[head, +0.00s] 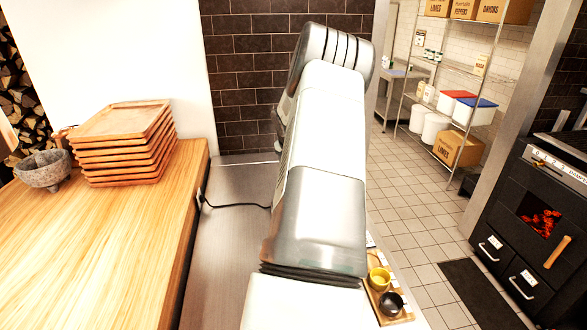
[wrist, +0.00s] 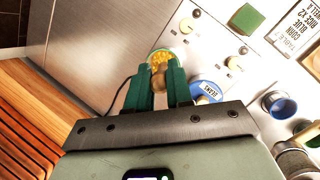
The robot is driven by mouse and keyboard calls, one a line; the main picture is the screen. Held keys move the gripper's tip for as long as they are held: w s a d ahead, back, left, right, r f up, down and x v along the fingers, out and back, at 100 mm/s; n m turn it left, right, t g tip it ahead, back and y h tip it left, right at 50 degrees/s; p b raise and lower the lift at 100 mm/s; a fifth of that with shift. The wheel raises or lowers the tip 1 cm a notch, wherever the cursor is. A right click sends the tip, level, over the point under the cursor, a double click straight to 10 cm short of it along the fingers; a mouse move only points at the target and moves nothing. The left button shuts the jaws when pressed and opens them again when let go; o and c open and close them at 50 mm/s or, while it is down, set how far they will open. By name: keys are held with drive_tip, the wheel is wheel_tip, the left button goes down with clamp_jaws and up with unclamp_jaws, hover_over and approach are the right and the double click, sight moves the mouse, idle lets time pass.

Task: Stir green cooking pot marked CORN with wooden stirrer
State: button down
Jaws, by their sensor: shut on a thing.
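In the wrist view, the green cooking pot (wrist: 182,49) shows its rim and yellow corn just beyond my fingertips; I cannot read a CORN mark on it. My gripper (wrist: 159,88) has green fingers and is shut on the brown wooden stirrer (wrist: 158,80), of which only a rounded part shows between the fingers. The stirrer overlaps the near side of the corn in the picture; whether its far end is in the corn is hidden. In the head view my arm hides the gripper, pot and stirrer.
A blue pot marked BEANS (wrist: 207,91) stands close right of my fingers. A green square (wrist: 246,18) and an order card (wrist: 297,30) lie farther right. A blue cup (wrist: 278,104) is at the right. Stacked wooden trays (head: 120,145) and a stone bowl (head: 43,170) stand on the left counter.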

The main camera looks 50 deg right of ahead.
drive_tip(key=shift+r, duration=1.55)
drive_tip(key=shift+w+a, duration=0.1)
drive_tip(key=w+a+r+m+g, duration=0.1)
drive_tip(key=w+a+r+m, duration=0.15)
drive_tip(key=a, duration=0.65)
drive_tip(key=w+a+r+m+g, duration=0.1)
drive_tip(key=w+a+r+m, duration=0.2)
drive_tip(key=a, duration=0.7)
drive_tip(key=w+a+r+m+g, duration=0.1)
drive_tip(key=w+a+m, duration=0.25)
drive_tip(key=a, duration=0.55)
drive_tip(key=s+a+r+m+g, duration=0.1)
drive_tip(key=s+a+r+m, duration=0.2)
drive_tip(key=a, duration=0.9)
drive_tip(key=s+a+r+m+g+y, duration=0.1)
drive_tip(key=s+a+r+m, duration=0.3)
drive_tip(key=a, duration=0.8)
drive_tip(key=shift+a+r+m+g, duration=0.4)
drive_tip(key=shift+r+m, duration=0.1)
drive_tip(key=shift+m, duration=0.1)
